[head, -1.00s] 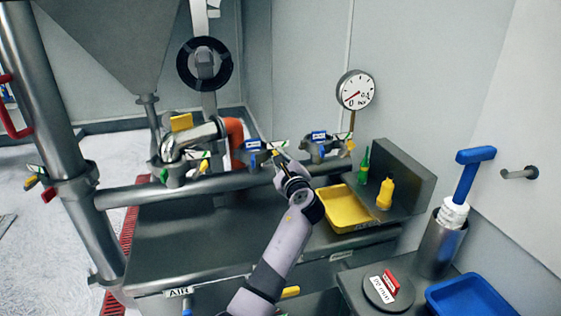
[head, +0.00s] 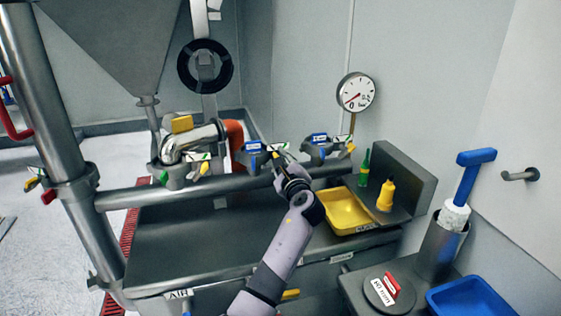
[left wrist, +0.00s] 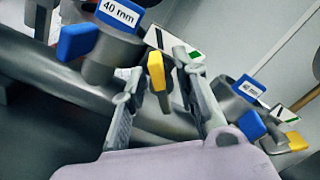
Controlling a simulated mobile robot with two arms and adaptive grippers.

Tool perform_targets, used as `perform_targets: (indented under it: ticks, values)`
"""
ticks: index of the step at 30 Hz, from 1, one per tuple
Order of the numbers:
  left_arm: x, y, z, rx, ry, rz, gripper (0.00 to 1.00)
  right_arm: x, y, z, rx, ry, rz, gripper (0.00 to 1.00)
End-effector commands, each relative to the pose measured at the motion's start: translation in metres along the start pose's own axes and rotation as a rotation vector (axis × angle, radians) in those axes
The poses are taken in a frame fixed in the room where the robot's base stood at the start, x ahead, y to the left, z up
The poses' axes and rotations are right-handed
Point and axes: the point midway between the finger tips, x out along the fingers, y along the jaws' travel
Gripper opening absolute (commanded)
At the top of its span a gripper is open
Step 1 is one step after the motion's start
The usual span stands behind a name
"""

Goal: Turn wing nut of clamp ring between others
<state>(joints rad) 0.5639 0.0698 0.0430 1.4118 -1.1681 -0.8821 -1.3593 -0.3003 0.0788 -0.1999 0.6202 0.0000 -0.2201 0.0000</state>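The middle clamp ring on the horizontal pipe carries a blue "40 mm" label, a blue wing (left wrist: 77,41) and a yellow wing nut (left wrist: 156,71). In the head view this clamp (head: 252,156) sits between a left clamp (head: 176,176) with a green wing and a right clamp (head: 322,150) with a blue label. My left gripper (head: 277,160) is at the middle clamp's right side. In the left wrist view its two fingers (left wrist: 158,78) are apart, with the yellow wing nut between them. Contact cannot be told. My right gripper is not in view.
The right-hand clamp with its own blue wing (left wrist: 251,124) and yellow wing (left wrist: 296,141) is close to my left gripper. A yellow tray (head: 347,224), a yellow bottle (head: 386,195) and a gauge (head: 356,92) are to the right. The grey bench top lies below the pipe.

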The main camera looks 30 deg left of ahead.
Motion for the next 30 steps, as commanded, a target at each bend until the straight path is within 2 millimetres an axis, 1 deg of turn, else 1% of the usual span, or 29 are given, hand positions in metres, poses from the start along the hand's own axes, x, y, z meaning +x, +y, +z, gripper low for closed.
perform_targets:
  ticks: [3,5,8,11,15,18,21,25,30]
  values:
    - [-0.001,0.0,0.0,0.0,0.0,0.0,0.28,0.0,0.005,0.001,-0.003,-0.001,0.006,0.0]
    - [-0.004,0.0,-0.001,0.0,0.001,-0.001,0.28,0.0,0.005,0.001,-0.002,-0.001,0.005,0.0]
    - [-0.017,0.0,-0.001,-0.001,0.002,-0.002,0.28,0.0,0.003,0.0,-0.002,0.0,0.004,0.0]
    - [-0.036,0.0,-0.001,-0.001,0.003,-0.002,0.28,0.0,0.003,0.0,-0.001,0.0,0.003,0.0]
    - [-0.067,0.0,-0.001,-0.002,0.003,-0.001,0.28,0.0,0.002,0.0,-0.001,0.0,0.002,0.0]
    - [-0.087,0.0,-0.001,-0.001,0.002,-0.001,0.28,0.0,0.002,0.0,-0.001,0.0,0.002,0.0]
    - [-0.103,0.0,-0.001,-0.001,0.003,0.0,0.28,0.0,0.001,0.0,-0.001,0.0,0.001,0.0]
    - [-0.116,0.0,-0.001,0.0,0.001,0.0,0.28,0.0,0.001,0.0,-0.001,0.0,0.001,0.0]
    - [-0.12,0.0,0.0,0.0,0.0,0.0,0.28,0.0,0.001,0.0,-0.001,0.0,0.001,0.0]
